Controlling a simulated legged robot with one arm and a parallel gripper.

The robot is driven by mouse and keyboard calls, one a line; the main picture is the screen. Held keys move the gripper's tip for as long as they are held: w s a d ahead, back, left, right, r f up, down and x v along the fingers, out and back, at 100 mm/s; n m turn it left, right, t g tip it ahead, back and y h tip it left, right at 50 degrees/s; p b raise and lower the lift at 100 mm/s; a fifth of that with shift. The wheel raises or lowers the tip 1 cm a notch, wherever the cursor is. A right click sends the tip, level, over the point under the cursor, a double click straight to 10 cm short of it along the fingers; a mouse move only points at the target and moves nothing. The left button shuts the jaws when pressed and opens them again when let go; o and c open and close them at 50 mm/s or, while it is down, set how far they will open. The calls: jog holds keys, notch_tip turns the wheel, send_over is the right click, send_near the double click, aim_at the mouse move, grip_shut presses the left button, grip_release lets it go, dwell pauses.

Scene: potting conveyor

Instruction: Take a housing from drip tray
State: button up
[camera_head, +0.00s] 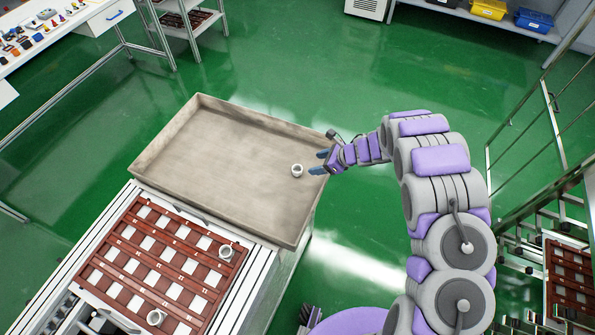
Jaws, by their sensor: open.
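A small white and grey ring-shaped housing (297,171) stands in the drip tray, near its right wall. The drip tray (215,150) is a large, shallow, grey-beige rectangular tray with raised rims, otherwise empty. My gripper (320,162) is open at the tray's right edge. Its blue-tipped fingers point left toward the housing. A gap shows between the fingertips and the housing, and nothing is between the fingers. The height of the fingers above the tray is hard to tell.
A red-brown slotted carrier (160,262) lies on the conveyor at the lower left and holds a housing (226,251) and another housing (156,317). A workbench (60,45) with small parts is at the upper left. Metal railings (540,110) stand at the right. Green floor is open behind the tray.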

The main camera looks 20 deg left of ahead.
aim_at(300, 168)
jog(key=x, duration=1.1)
jog(key=shift+w+d+f+b, duration=0.1)
jog(key=shift+d+f+b, duration=0.1)
jog(key=shift+b, duration=0.2)
jog(key=shift+r, duration=0.1)
jog(key=c, duration=1.1)
